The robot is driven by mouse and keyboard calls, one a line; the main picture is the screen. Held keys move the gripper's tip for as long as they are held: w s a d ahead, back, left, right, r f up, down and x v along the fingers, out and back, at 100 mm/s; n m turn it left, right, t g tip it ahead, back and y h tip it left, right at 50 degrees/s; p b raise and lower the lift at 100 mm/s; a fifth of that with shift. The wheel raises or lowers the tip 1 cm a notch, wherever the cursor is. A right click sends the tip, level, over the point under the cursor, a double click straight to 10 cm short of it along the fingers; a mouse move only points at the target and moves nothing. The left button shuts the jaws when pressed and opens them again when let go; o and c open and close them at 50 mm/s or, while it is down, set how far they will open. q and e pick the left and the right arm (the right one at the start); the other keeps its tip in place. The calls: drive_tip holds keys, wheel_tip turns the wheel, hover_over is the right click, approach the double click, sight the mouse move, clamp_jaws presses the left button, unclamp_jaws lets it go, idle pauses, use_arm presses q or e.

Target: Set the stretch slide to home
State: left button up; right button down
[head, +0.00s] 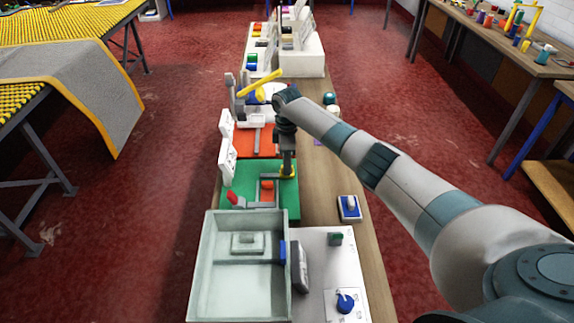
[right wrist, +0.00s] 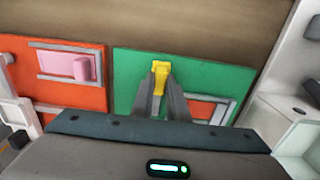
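A green board (head: 230,178) lies on the bench, with a grey frame and an orange block (head: 267,185) on it. A yellow handle (right wrist: 160,69) stands near one edge of the green board. My right gripper (head: 288,172) is down at this handle, its narrow fingers on either side and appearing shut on it. Behind lies an orange-red board (head: 243,139) with a grey rail; in the right wrist view it bears a pink block (right wrist: 68,66) in a grey track. No label shows which part is the stretch slide. My left gripper is not in view.
A pale tray (head: 207,285) stands in front of the green board, beside a white panel with a blue knob (head: 345,301). A blue-and-white switch (head: 349,207) sits to the right. A yellow lever (head: 258,84) rises behind. Bare bench lies right of the green board.

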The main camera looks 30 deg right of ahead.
drive_tip(key=c, duration=1.8)
unclamp_jaws()
drive_tip(key=shift+s+a+f, duration=0.15)
drive_tip(key=shift+s+f, duration=0.05)
drive_tip(key=shift+c, duration=0.2)
drive_tip(key=shift+o, duration=0.6)
drive_tip(key=shift+r, duration=0.4)
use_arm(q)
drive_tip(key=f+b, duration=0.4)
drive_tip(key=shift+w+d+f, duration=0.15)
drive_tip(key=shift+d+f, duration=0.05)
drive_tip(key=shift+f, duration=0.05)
use_arm(e)
wheel_tip(320, 180, up, 17)
drive_tip(key=shift+s+f, duration=0.1)
